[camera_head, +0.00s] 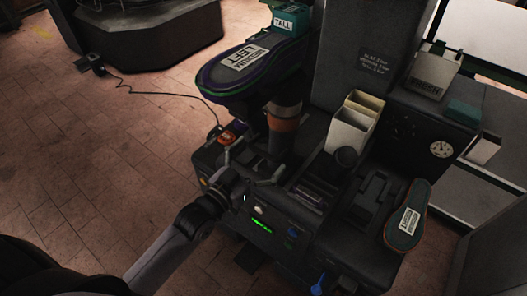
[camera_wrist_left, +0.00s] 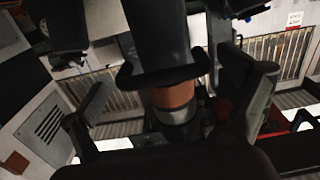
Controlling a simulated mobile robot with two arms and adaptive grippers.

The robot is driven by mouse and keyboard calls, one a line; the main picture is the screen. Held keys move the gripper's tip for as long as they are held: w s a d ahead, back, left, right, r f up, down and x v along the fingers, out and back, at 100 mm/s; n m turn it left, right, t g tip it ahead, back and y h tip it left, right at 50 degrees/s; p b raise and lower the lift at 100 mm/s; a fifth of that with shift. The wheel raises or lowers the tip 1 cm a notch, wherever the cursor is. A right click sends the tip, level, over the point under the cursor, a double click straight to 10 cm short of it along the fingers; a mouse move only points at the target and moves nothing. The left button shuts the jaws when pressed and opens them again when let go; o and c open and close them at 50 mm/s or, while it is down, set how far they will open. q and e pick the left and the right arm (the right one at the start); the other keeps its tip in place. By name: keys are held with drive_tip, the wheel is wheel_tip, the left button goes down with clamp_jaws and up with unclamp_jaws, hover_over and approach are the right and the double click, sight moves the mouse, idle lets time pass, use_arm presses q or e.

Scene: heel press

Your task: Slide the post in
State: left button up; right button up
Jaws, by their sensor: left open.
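A post with an orange band (camera_head: 284,118) stands upright on the dark machine. It carries a dark shoe form labelled MEDIUM LEFT (camera_head: 250,65) on top. My left gripper (camera_head: 254,164) is open at the machine's front, just on the near side of the post, with nothing held. In the left wrist view, the post's orange band (camera_wrist_left: 173,96) shows between the two spread fingers, with a pale grey section below it and a dark collar above. I cannot tell whether a finger touches the post. My right gripper is not in view.
Cream bins (camera_head: 348,133) stand right of the post. A sole-shaped piece with a white label (camera_head: 407,222) lies at the right. A FRESH box (camera_head: 429,82), a gauge (camera_head: 441,149) and a TALL box (camera_head: 288,20) stand behind. A cabled orange button (camera_head: 228,137) is left of the post.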

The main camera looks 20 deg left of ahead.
use_arm(q)
drive_tip(key=shift+w+d, duration=0.25)
drive_tip(key=shift+w, duration=0.4)
drive_tip(key=shift+c, duration=0.2)
drive_tip(key=c, duration=1.4)
